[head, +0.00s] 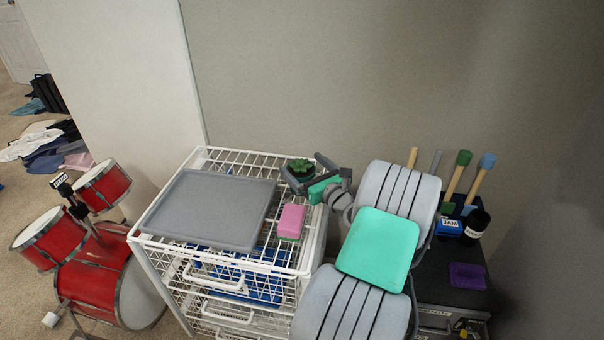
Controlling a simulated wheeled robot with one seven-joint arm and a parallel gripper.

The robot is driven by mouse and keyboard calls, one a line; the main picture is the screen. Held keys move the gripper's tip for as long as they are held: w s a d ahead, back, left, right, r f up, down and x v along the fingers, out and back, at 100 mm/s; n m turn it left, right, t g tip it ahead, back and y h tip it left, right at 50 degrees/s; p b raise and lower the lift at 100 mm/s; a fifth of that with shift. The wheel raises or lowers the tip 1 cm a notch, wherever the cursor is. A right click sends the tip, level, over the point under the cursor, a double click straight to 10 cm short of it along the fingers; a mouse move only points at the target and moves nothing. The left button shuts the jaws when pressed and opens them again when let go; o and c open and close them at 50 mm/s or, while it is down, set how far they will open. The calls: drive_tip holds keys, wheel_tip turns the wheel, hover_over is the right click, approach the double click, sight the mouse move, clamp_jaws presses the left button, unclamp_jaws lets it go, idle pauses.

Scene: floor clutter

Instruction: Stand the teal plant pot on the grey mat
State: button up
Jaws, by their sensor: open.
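The plant pot (301,168) stands on the white wire rack near its back right corner. Its green leaves show, and most of the pot's body is hidden by my gripper. My gripper (302,165) reaches in from the right. It is open, with one finger on each side of the plant. I cannot tell whether the fingers touch the pot. The grey mat (210,208) lies flat on the rack's top, to the left of the pot, and is bare.
A pink sponge-like block (291,221) lies between the mat and my arm. The white wire rack (262,162) has drawers below. Red drums (105,265) stand at left. A black case (440,275) at right holds bottles, tools and a purple item. A wall is behind.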

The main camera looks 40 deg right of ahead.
drive_tip(key=shift+w+d, duration=0.1)
drive_tip(key=shift+w, duration=0.8)
drive_tip(key=shift+r, duration=0.1)
drive_tip(key=c, duration=2)
